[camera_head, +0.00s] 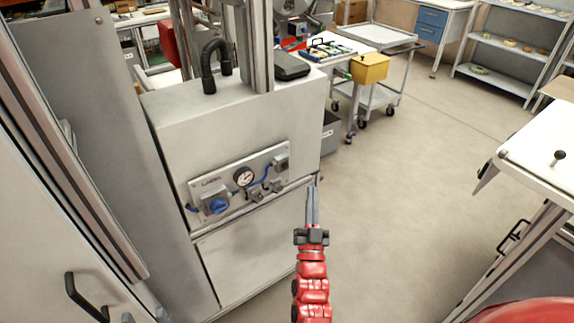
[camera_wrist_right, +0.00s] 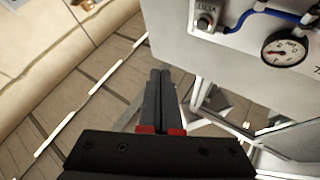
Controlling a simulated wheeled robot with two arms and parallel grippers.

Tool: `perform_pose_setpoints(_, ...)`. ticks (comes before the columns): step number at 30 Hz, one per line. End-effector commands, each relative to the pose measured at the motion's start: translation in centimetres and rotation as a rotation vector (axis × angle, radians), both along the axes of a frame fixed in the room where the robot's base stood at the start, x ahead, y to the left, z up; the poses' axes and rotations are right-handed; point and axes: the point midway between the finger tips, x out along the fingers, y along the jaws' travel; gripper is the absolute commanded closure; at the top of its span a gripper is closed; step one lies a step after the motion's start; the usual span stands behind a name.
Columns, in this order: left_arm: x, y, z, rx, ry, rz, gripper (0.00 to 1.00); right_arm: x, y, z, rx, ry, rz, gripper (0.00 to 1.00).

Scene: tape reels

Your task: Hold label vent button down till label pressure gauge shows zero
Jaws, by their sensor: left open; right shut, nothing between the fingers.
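The label panel (camera_head: 232,202) is on the front of a grey machine cabinet. Its round white pressure gauge (camera_head: 243,177) is in the middle; it also shows in the right wrist view (camera_wrist_right: 285,49), upside down, and I cannot read its value. The vent button (camera_wrist_right: 205,21) sits on a small block under an upside-down "VENT" label; in the head view this block (camera_head: 281,162) is at the panel's right end. My right gripper (camera_head: 312,190) is shut and empty, right of and apart from the panel. Its fingertips (camera_wrist_right: 160,72) touch nothing. My left gripper is not in view.
A blue knob (camera_head: 218,206) and small fittings joined by blue hose share the panel. A cart with a yellow bin (camera_head: 369,68) stands behind. A white table (camera_head: 540,150) is at the right. The floor between is clear.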

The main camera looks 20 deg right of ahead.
Motion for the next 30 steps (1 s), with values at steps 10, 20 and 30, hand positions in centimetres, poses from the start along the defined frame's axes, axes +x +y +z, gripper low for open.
perform_pose_setpoints(10, 0.0, 0.0, -0.4, 0.0, 0.0, 0.0, 0.5, 2.4, 0.8, 0.1, 0.0, -0.004, 0.0, 1.0)
perform_pose_setpoints(20, 0.0, 0.0, -1.8, 0.0, 0.0, 0.0, 0.5, 6.6, 2.3, -0.4, 0.001, 0.0, 0.0, 1.0)
perform_pose_setpoints(30, 0.0, 0.0, -2.4, 0.0, 0.0, 0.0, 0.5, 8.3, 3.0, 0.0, -0.002, -0.001, 0.0, 1.0)
